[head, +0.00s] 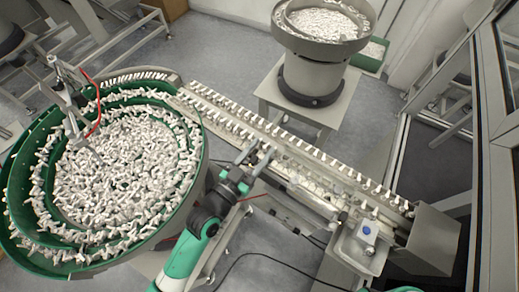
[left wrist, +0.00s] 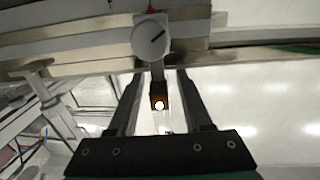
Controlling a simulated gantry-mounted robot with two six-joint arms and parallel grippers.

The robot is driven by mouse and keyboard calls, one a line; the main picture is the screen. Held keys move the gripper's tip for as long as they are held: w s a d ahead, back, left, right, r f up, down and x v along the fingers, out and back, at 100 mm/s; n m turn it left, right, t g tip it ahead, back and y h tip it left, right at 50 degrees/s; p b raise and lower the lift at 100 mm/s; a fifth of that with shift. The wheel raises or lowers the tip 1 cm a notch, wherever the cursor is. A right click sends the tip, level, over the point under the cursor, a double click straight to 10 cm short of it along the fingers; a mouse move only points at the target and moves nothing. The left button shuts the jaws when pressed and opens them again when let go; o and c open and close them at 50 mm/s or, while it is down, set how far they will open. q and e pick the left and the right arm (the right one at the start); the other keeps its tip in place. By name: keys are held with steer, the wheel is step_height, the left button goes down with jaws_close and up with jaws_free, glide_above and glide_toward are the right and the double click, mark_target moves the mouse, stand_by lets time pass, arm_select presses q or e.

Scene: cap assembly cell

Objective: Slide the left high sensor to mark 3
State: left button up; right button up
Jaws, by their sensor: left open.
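A small sensor (left wrist: 158,97) with a dark body and a glowing light hangs on a short grey stem below a round pale knob (left wrist: 150,36) with a black line. A red pointer (left wrist: 150,9) shows just above the knob. My left gripper (left wrist: 157,75) is open, with one finger on each side of the sensor and a visible gap on both sides. In the head view my left gripper (head: 256,154) is at the near side of the conveyor track (head: 230,123). The sensor and mark numbers are too small to make out there. My right gripper is not in view.
A large green bowl feeder (head: 190,178) full of white parts stands at the left. A grey bowl feeder (head: 315,70) stands behind the track. A grey box with a blue button (head: 367,231) is near the track's right end. Glazed framing closes off the right side.

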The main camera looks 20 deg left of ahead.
arm_select(q)
jaws_close()
stand_by(1.3)
